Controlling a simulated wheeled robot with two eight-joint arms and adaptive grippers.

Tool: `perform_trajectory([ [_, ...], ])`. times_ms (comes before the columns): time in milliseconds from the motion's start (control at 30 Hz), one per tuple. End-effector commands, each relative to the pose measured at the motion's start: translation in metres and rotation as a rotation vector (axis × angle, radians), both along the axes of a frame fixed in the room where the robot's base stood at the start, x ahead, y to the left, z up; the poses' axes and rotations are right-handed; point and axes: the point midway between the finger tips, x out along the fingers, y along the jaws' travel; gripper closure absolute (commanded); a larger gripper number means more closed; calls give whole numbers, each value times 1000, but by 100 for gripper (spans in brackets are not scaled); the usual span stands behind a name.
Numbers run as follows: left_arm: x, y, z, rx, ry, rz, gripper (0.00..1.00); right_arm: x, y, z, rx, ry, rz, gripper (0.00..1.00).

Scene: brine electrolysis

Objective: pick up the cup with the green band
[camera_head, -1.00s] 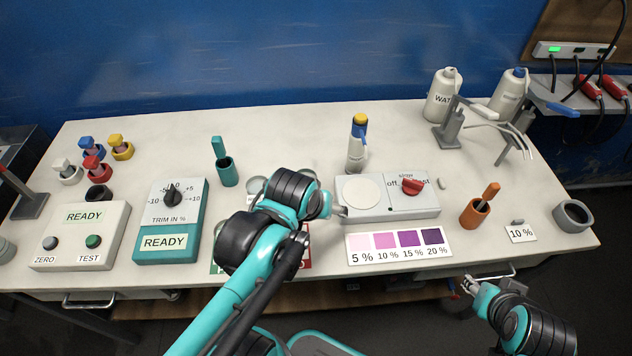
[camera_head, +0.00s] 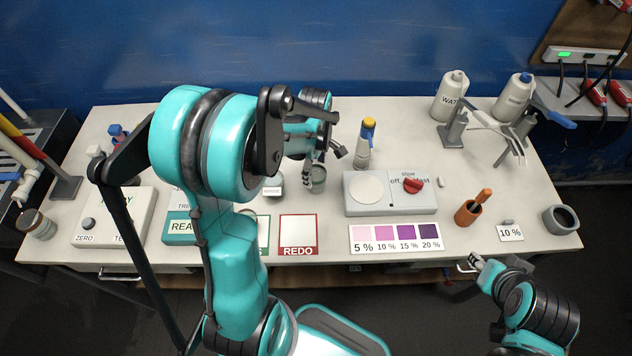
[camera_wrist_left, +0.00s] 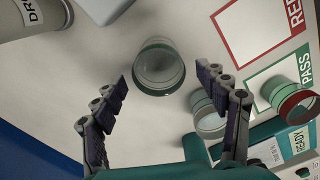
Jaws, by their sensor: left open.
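A clear cup with a dark green band (camera_wrist_left: 160,68) stands in the middle of the left wrist view. In the head view this cup (camera_head: 317,180) is just below my left gripper (camera_head: 326,160). My left gripper (camera_wrist_left: 162,100) is open, its fingers on either side of the near space by the cup, and no contact is visible. A third cup with a dark red band (camera_wrist_left: 297,104) is farther right. My right gripper (camera_head: 474,264) is at the table's front edge; its opening is too small to judge.
A bottle with a yellow and blue cap (camera_head: 365,146) stands close right of my left gripper. My left arm hides much of the table's left side.

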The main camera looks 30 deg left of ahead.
Motion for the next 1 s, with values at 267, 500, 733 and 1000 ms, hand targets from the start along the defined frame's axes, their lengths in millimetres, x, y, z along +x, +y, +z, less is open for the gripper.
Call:
perform_trajectory([
  [267,1,1,-42,0,-1,-2,27,0,0,-18,0,0,0,60],
  [500,1,1,-47,0,-1,-2,27,0,0,-18,0,0,0,60],
  [733,1,1,-47,0,-1,-3,74,0,0,-18,0,0,0,60],
  [1000,1,1,-47,0,-1,-3,87,0,0,-18,0,0,0,60],
])
